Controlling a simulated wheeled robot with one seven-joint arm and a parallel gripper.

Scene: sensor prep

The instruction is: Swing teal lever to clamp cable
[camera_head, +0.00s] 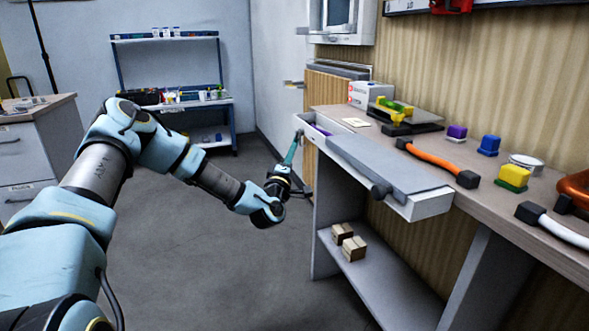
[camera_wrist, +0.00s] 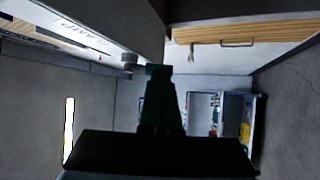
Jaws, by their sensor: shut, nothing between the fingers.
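My gripper (camera_head: 298,136) is at the left end of the bench, its slender teal fingers pointing up toward the corner of a white drawer-like box (camera_head: 431,206). In the wrist view the shut fingers (camera_wrist: 157,69) are a dark teal taper, with nothing visible between them. A small grey round part (camera_wrist: 129,59) is just left of the fingertips; I cannot tell whether they touch. I cannot make out a teal lever apart from the fingers, nor a clearly clamped cable.
The bench (camera_head: 470,200) holds an orange bar with dark ends (camera_head: 435,160), a purple block (camera_head: 457,131), a blue block (camera_head: 489,144) and a yellow-topped block (camera_head: 513,176). Small boxes (camera_head: 354,247) sit on the shelf below. The floor (camera_head: 215,270) left of the bench is clear.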

